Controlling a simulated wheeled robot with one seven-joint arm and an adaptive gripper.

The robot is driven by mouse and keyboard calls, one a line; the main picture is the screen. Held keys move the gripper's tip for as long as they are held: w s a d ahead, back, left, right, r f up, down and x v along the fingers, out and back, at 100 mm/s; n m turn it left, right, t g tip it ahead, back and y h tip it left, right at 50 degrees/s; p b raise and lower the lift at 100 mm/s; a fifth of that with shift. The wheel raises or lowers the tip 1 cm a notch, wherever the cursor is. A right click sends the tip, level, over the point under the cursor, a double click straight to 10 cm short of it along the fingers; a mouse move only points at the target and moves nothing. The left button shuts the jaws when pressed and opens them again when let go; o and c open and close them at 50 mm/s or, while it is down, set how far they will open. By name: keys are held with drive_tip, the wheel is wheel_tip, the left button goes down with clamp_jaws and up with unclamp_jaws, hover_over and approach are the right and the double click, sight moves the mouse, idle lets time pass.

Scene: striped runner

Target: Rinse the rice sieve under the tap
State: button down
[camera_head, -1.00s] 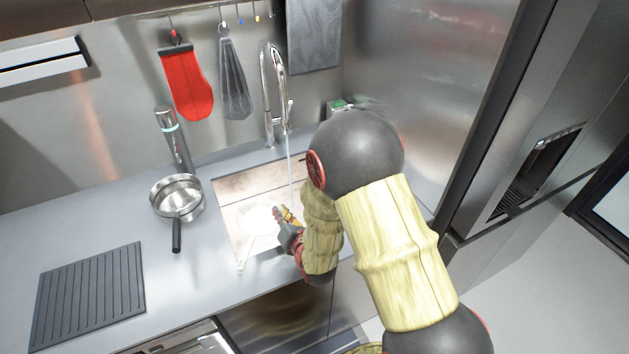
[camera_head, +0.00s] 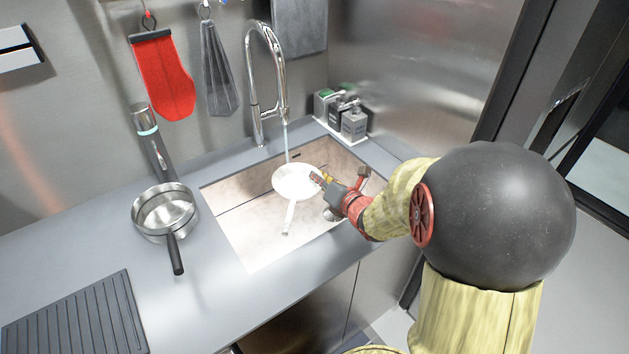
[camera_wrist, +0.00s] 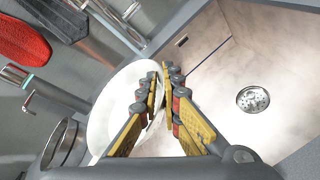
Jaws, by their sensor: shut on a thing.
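The rice sieve (camera_head: 296,184) is a round white bowl held inside the sink (camera_head: 242,240). My gripper (camera_head: 319,180) is shut on its right rim. In the wrist view the fingers (camera_wrist: 164,84) pinch the edge of the white sieve (camera_wrist: 112,108). The chrome tap (camera_head: 281,72) stands behind the sink, and a thin water stream (camera_head: 286,140) comes down from it onto the sieve's back part. A pale streak (camera_head: 290,218) extends below the sieve; I cannot tell whether it is water or a handle. The inside of the sieve is washed out.
A steel pan (camera_head: 165,209) stands on the counter left of the sink, with a dark flask (camera_head: 153,148) behind it. Soap bottles (camera_head: 344,114) stand at the back right corner. A ribbed dark mat (camera_head: 78,318) lies at front left. The sink's drain shows in the wrist view (camera_wrist: 253,99).

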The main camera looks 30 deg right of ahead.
drive_tip(key=d+r+b+x, duration=0.1)
drive_tip(key=d+b+x, duration=0.1)
drive_tip(key=x, duration=1.1)
drive_tip(key=shift+w+d+r, duration=0.2)
drive_tip(key=shift+w, duration=0.1)
drive_tip(key=shift+d, duration=0.2)
idle(0.6)
drive_tip(key=shift+s+d+b, duration=0.15)
drive_tip(key=shift+d+b, duration=0.15)
drive_tip(key=shift+d, duration=0.1)
drive_tip(key=shift+a, duration=0.15)
drive_tip(key=shift+a+b, duration=0.1)
drive_tip(key=shift+b, duration=0.3)
drive_tip(key=shift+a+b, duration=0.3)
drive_tip(key=shift+b, duration=0.05)
